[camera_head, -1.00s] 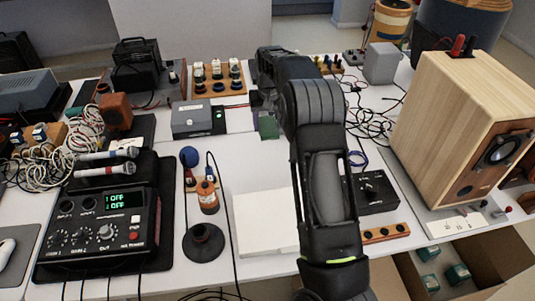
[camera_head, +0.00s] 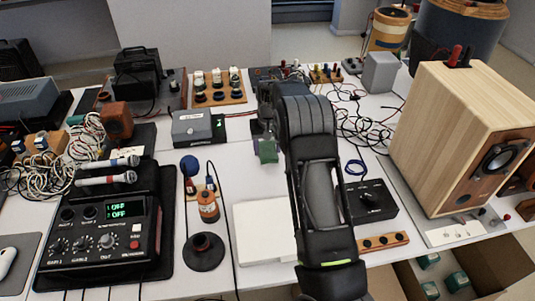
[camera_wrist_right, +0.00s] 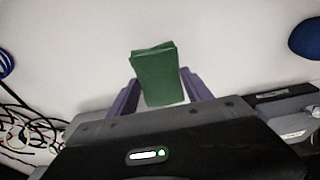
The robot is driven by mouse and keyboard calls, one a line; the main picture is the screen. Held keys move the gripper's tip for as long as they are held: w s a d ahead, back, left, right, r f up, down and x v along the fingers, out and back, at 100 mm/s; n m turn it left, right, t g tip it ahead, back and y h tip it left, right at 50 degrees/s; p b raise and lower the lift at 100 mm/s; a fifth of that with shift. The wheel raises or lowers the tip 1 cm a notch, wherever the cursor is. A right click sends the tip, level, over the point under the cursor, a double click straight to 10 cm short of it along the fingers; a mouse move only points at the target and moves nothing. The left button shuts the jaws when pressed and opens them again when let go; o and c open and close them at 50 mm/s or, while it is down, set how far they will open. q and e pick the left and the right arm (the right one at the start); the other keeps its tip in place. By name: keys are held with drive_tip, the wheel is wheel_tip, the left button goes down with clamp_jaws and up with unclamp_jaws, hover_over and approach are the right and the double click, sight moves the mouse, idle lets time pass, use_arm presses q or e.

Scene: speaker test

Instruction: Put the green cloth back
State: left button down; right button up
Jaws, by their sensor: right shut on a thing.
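The green cloth (camera_head: 268,152) is a small folded dark-green piece near the middle of the white table in the head view. My right gripper (camera_head: 264,139) is shut on it, and the arm hides part of the gripper. In the right wrist view the cloth (camera_wrist_right: 157,74) sits between the two purple fingers of the gripper (camera_wrist_right: 161,92), with bare white table behind it. I cannot tell exactly how high it is above the table. My left gripper is not in view.
A grey box (camera_head: 192,126) lies left of the cloth. A white pad (camera_head: 260,228), a dark round stand (camera_head: 204,252) and a black knob box (camera_head: 372,203) are nearer the front. A wooden speaker (camera_head: 440,135) stands at right. Cables tangle behind the arm.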

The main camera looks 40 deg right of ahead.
sight(268, 150)
wheel_tip(268, 150, down, 3)
drive_tip(key=shift+f, duration=0.1)
drive_tip(key=shift+f, duration=0.15)
drive_tip(key=o, duration=1.3)
drive_tip(key=shift+r+p, duration=0.3)
drive_tip(key=shift+r, duration=0.2)
drive_tip(key=r, duration=0.3)
drive_tip(key=s+r+b, duration=0.1)
drive_tip(key=r, duration=0.3)
drive_tip(key=a+r, duration=0.1)
drive_tip(key=r, duration=0.3)
drive_tip(key=shift+s+r+b, duration=0.15)
drive_tip(key=shift+s+b, duration=0.15)
drive_tip(key=shift+b, duration=0.05)
